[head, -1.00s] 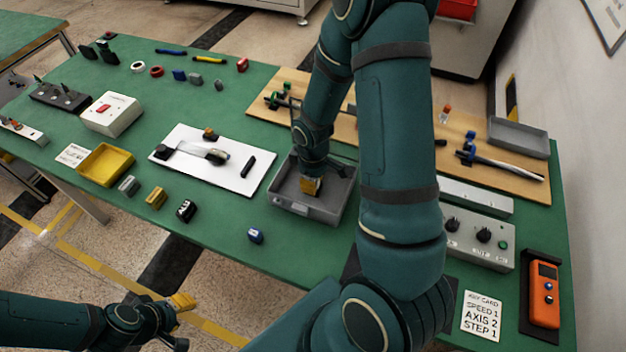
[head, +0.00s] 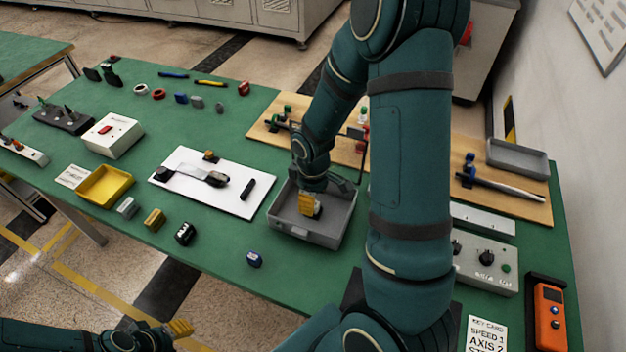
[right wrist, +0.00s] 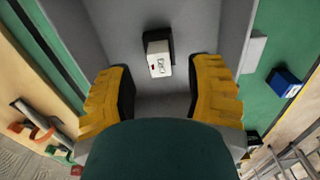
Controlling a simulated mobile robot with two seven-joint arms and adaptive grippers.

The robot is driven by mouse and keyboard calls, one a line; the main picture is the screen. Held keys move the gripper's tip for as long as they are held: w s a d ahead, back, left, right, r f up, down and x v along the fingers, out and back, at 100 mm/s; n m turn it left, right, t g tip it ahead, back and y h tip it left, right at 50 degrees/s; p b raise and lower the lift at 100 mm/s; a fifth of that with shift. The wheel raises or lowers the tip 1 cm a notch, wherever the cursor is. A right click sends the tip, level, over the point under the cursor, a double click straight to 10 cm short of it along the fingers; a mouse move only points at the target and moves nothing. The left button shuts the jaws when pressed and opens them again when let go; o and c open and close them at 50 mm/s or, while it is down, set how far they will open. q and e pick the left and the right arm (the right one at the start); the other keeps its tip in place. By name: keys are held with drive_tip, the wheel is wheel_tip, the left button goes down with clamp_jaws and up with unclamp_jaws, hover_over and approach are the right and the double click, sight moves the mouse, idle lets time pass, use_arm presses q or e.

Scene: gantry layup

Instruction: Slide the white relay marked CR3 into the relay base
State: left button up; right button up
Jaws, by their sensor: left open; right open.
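A small white relay (right wrist: 158,62) with dark lettering, too small to read surely, is in the grey tray (head: 316,238). A black piece shows against it in the right wrist view; I cannot tell whether it is part of the relay or its shadow. My right gripper (head: 311,207) reaches down into the tray. In the right wrist view its yellow fingers stand apart, open and empty, with the relay beyond and between their tips (right wrist: 160,77). My left gripper (head: 180,330) is open, low in front of the table. I cannot pick out the relay base.
To the left are a white board (head: 230,203), a yellow bin (head: 105,187) and small coloured blocks. A wooden board (head: 480,200) and a grey control box (head: 482,262) are on the right.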

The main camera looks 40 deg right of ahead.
wheel_tip(320, 180, up, 8)
drive_tip(key=shift+r, duration=0.25)
idle(0.5)
